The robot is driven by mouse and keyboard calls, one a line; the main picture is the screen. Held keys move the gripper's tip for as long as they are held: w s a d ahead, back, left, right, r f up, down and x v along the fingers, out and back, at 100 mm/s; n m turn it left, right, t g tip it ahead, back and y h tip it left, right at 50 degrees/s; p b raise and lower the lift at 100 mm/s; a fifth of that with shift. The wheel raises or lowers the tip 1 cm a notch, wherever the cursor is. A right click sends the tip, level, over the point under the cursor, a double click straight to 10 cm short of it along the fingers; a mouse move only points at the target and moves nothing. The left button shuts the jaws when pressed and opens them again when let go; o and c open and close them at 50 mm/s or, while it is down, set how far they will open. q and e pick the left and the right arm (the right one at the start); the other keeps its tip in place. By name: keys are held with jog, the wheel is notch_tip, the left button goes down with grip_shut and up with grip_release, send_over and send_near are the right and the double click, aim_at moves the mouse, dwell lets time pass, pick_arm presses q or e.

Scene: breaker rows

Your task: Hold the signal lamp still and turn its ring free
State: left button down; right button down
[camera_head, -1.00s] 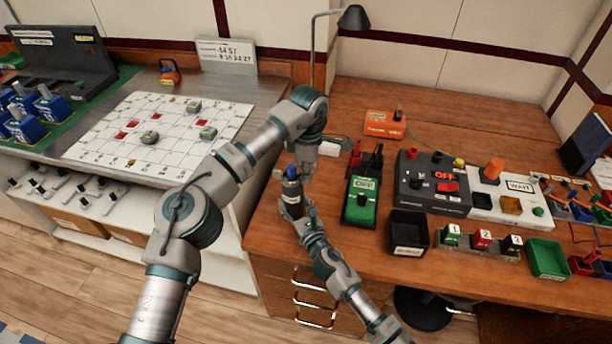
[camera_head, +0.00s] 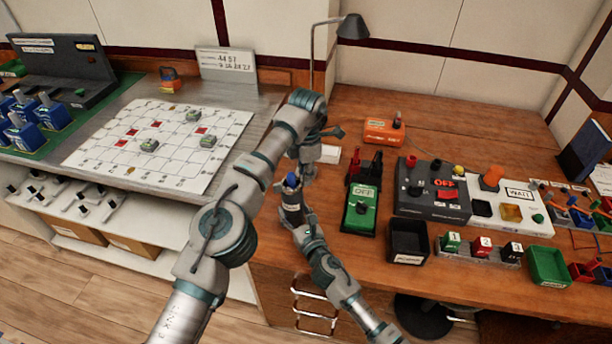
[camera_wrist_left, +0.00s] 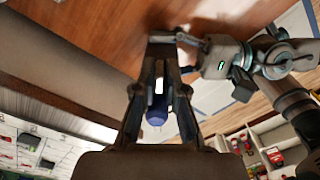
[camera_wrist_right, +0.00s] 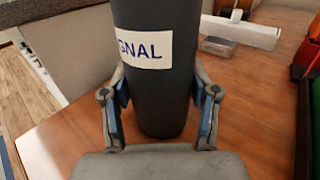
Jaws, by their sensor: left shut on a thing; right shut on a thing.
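The signal lamp (camera_head: 291,208) is a dark upright cylinder with a blue top, at the left end of the wooden desk. In the right wrist view the lamp body (camera_wrist_right: 155,85) fills the middle, with a white label partly reading "GNAL". My right gripper (camera_wrist_right: 160,115) is shut on this body, one finger on each side. My left gripper (camera_head: 302,170) is at the lamp's top, coming from above, and is shut on it. In the left wrist view the blue top (camera_wrist_left: 157,113) shows between the left fingers (camera_wrist_left: 160,55). The ring cannot be made out clearly; the fingers cover that part.
A green meter (camera_head: 361,208) and a black tray (camera_head: 408,240) stand right of the lamp. Behind are an orange box (camera_head: 383,131), a small white box (camera_head: 329,154) and a desk lamp (camera_head: 352,27). A white grid board (camera_head: 175,160) lies left. Clear desk lies at the back.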

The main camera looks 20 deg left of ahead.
pick_arm(q)
jog(key=shift+w+r, duration=0.1)
jog(key=c, duration=1.2)
grip_release()
